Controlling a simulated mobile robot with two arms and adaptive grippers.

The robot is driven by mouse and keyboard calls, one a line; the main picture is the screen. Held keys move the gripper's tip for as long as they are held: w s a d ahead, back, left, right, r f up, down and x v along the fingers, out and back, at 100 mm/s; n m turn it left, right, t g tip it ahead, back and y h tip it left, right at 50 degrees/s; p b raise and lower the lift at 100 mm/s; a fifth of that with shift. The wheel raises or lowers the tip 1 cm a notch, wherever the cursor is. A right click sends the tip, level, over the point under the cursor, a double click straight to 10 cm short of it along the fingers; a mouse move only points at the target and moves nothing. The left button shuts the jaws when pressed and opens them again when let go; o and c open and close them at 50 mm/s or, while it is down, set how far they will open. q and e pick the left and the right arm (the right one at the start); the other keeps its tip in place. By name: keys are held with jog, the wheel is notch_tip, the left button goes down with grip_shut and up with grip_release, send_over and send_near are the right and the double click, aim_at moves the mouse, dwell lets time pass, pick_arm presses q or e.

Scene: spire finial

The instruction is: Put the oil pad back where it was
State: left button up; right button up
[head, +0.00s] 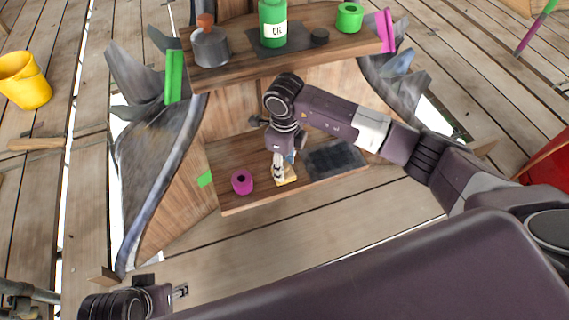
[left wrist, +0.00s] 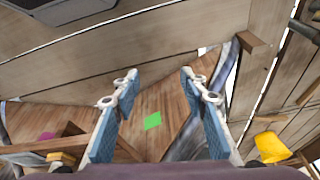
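A small yellow block (head: 287,177), possibly the oil pad, is at the front of the lower wooden shelf (head: 235,203). My right gripper (head: 283,174) points down at it, fingertips at its top and side. I cannot tell whether they grip it or whether it is lifted. The yellow block also shows at the lower left of the left wrist view (left wrist: 62,157). A green bottle labelled OIL (head: 272,25) stands on a dark mat (head: 254,46) on the upper shelf. My left gripper (left wrist: 157,76) is open and empty, away from the shelves; its tip shows in the head view (head: 181,291).
A yellow bucket (head: 24,80) stands far left.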

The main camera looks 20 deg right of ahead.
aim_at(285, 165)
pick_arm(q)
jog(key=shift+w+r, duration=0.1)
pick_arm(e)
jog(key=shift+r, duration=0.15)
pick_arm(q)
jog(key=x, duration=0.1)
jog(key=p+x, duration=0.1)
jog(key=x, duration=0.1)
jog(key=s+x, duration=0.1)
jog(key=x, duration=0.1)
jog(key=shift+d+f, duration=0.1)
jog(key=shift+f, duration=0.25)
pick_arm(e)
notch_tip(285, 165, up, 8)
jog(key=shift+f, duration=0.25)
